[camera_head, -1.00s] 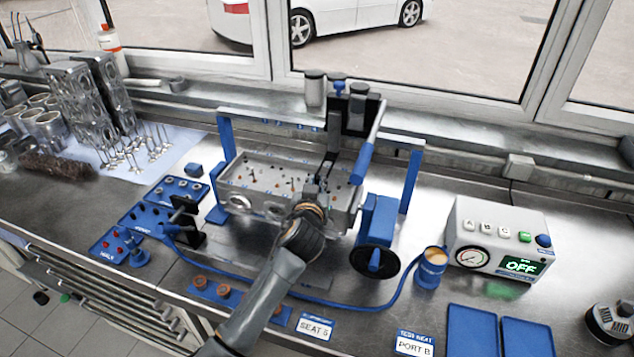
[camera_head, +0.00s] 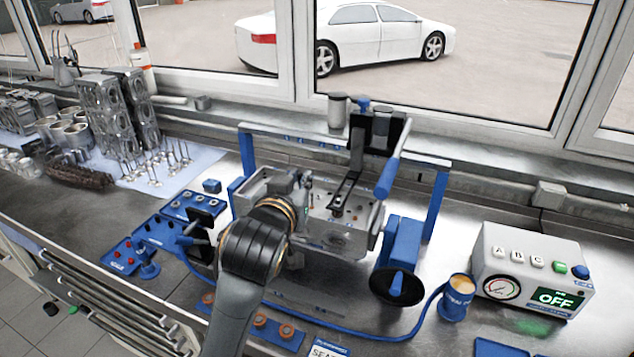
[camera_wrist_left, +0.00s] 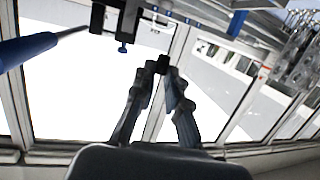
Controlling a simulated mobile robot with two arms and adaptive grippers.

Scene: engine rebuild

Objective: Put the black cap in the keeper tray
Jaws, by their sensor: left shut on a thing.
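My left gripper (camera_head: 302,182) is above the left half of the grey cylinder head in the fixture, seen mostly from behind its own wrist. In the left wrist view its fingers (camera_wrist_left: 164,76) are closed on a small black cap (camera_wrist_left: 162,62), held at the fingertips. In the head view the cap is too small and hidden to make out. Blue trays stand left of the fixture: one with ring-like parts (camera_head: 191,205), one with dark small parts (camera_head: 157,242), one with red parts (camera_head: 124,262). I cannot read which is the keeper tray. My right gripper is not in view.
The cylinder head (camera_head: 340,238) sits under a blue frame (camera_head: 441,205) with a black arm and blue lever (camera_head: 390,172). A black-and-blue tool (camera_head: 200,232) stands between trays and fixture. A cup (camera_head: 457,296) and test box (camera_head: 535,268) are at right.

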